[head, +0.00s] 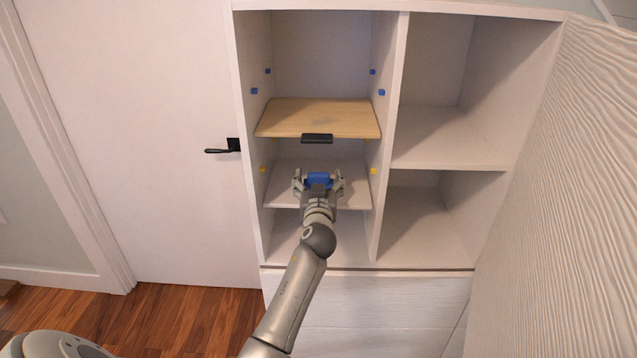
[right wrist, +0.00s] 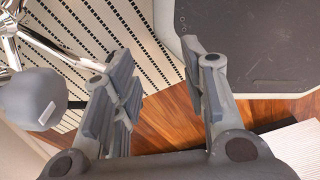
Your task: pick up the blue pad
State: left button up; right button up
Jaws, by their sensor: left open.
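The blue pad (head: 319,178) lies on a white shelf in the left column of the cabinet, below the wooden shelf board. My left gripper (head: 318,184) reaches in from the front with its two fingers spread, one on each side of the pad. The gripper's body hides the pad's near part, and I cannot tell whether the fingers touch it. My right gripper (right wrist: 163,85) shows in the right wrist view, open, with nothing between its fingers, away from the cabinet.
Above is a wooden shelf board (head: 320,117) with a dark handle (head: 317,138) at its front edge. Small blue and yellow tabs dot the side walls. A white door (head: 130,130) is at the left. The right-hand compartments are empty. The right wrist view shows wood floor and a striped rug (right wrist: 100,30).

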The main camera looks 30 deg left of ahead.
pick_arm(q)
jog(key=shift+w+a, duration=0.15)
jog(key=shift+c, duration=0.2)
jog(key=c, duration=1.1)
jog(key=shift+r, duration=0.1)
jog(key=shift+r, duration=0.45)
notch_tip(320, 180, up, 2)
jog(key=shift+r, duration=0.15)
jog(key=shift+s+d+r+b, duration=0.25)
jog(key=shift+s+d+r, duration=0.9)
jog(key=shift+s+r, duration=0.7)
jog(key=shift+s+d+r+b, duration=0.2)
jog(key=shift+s+d+r, duration=1.1)
jog(key=shift+s, duration=0.9)
jog(key=shift+s+d+r+b, duration=0.25)
jog(key=shift+s+d+r, duration=0.8)
jog(key=shift+s+r, duration=0.85)
